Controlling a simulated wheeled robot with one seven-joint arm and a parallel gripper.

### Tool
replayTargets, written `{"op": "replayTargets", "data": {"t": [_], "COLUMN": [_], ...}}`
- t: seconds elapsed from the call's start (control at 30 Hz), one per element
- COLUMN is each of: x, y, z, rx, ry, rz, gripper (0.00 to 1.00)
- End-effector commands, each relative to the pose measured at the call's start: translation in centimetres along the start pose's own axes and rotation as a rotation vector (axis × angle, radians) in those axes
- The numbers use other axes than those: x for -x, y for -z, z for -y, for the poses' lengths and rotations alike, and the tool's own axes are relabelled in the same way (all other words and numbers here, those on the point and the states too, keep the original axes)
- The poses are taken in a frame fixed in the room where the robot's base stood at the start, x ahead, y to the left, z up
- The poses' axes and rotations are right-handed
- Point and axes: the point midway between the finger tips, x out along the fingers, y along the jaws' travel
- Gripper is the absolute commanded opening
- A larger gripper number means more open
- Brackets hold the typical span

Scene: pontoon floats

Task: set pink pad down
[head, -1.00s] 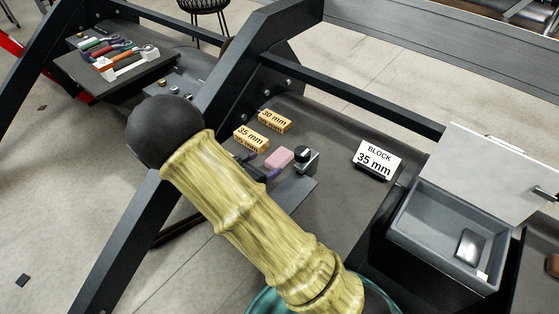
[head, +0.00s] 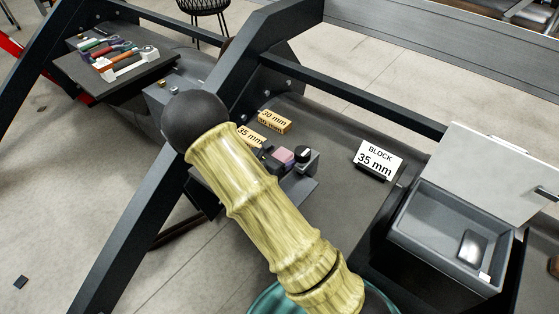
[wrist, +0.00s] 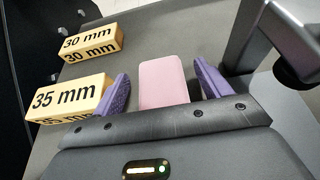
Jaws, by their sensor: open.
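In the wrist view the pink pad (wrist: 163,82) sits between the two purple fingers of my gripper (wrist: 160,72). The fingers stand apart, with a narrow gap showing on each side of the pad. The pad's near end is hidden by the gripper body. In the head view my gripper is mostly hidden behind my arm and the device. I cannot tell whether the pad's underside touches the bench.
Wooden blocks marked 35 mm (wrist: 68,100) and 30 mm (wrist: 91,43) stand left of the gripper. A "BLOCK 35 mm" sign (head: 378,160) stands to the right, before an open grey bin (head: 437,228). A dark frame beam (head: 350,95) runs behind. Bench between device and sign is clear.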

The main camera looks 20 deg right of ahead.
Motion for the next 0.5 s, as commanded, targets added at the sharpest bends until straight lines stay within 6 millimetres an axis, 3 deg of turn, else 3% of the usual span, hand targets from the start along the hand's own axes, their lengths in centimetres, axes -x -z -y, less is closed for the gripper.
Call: {"op": "replayTargets", "data": {"t": [0.1,0.5], "x": [-1.16,-1.22], "y": [0.08,0.03], "z": [0.01,-0.01], "rx": [0.000,0.000], "ry": [0.001,0.000], "rz": [-0.001,-0.001], "gripper": [0.76,0.76]}}
